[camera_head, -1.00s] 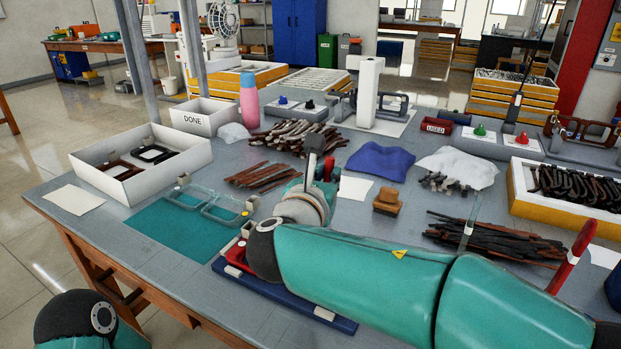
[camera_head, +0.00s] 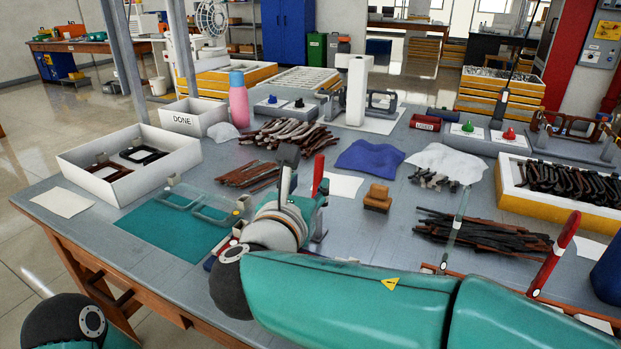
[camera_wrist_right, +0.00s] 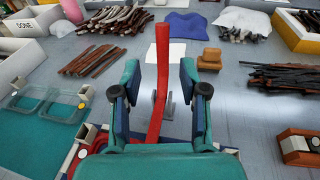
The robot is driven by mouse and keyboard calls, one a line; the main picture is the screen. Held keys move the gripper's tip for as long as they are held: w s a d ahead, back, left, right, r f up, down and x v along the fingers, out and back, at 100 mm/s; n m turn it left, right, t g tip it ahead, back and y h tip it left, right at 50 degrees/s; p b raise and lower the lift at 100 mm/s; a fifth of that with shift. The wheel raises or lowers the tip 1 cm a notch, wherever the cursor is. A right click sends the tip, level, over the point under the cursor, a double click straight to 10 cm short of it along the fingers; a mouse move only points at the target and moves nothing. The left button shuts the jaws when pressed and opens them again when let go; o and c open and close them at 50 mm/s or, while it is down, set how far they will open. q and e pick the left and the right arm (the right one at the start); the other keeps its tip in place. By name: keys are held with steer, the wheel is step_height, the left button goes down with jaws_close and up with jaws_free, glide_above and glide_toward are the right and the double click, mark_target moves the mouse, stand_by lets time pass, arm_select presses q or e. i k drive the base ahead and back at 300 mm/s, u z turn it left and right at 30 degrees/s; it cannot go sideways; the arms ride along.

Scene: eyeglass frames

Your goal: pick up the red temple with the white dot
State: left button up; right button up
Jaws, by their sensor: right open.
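A red temple (camera_wrist_right: 160,82) stands upright between the spread teal fingers of my right gripper (camera_wrist_right: 160,85) in the right wrist view, with visible gaps on both sides. In the head view a red upright piece (camera_head: 319,175) shows just beyond my right wrist, and my right gripper (camera_head: 300,190) is mostly hidden there by its own arm. I cannot make out a white dot on this temple. Another red upright piece (camera_head: 555,253) stands at the right front, with a white spot near its foot. Only a teal part of my left arm shows at the lower left; its gripper is out of view.
Clear eyeglass frames (camera_head: 205,208) lie on a teal mat (camera_head: 165,238) left of my right gripper. Bundles of dark temples (camera_head: 480,235) lie to the right. A wooden block (camera_head: 378,198) and a blue cloth (camera_head: 368,157) lie beyond. A white tray (camera_head: 90,180) stands left.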

mark_target(569, 228)
steer(key=k, duration=1)
